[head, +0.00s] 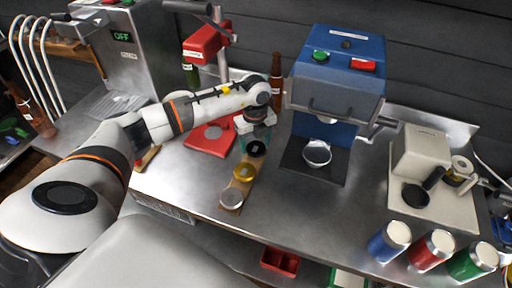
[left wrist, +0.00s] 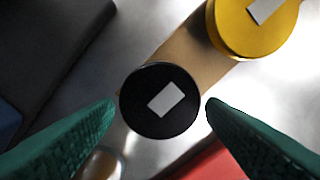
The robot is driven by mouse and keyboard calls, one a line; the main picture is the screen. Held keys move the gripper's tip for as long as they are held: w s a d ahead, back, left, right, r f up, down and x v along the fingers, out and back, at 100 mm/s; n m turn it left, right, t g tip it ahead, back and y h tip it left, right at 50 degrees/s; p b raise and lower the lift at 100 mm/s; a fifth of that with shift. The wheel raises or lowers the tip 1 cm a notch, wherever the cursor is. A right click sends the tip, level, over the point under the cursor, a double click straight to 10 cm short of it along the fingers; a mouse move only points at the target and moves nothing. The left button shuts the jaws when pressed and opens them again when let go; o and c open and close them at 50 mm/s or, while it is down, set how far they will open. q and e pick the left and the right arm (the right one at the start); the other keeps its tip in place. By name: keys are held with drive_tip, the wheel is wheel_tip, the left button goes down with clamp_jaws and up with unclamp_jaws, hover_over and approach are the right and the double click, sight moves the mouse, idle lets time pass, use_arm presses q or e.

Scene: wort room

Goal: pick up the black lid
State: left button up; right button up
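The black lid (head: 256,148) is a small round disc at the far end of a narrow wooden board (head: 229,207) on the steel counter. In the left wrist view the black lid (left wrist: 150,116) has a pale rectangular label and lies between my two green fingers. My left gripper (left wrist: 160,108) is open, above the lid, with a finger to each side. In the head view my left gripper (head: 254,138) points down over the lid and partly covers it. I cannot tell whether the fingers touch it. My right gripper is not in view.
A yellow lid (head: 244,172) and a silver lid (head: 232,198) sit on the same board. A red capping stand (head: 211,139) is left of it, with a brown bottle (head: 276,78) behind. A blue machine (head: 337,85) stands to the right. The counter front is clear.

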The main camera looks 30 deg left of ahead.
use_arm(q)
drive_tip(key=c, duration=0.6)
drive_tip(key=shift+r, duration=0.1)
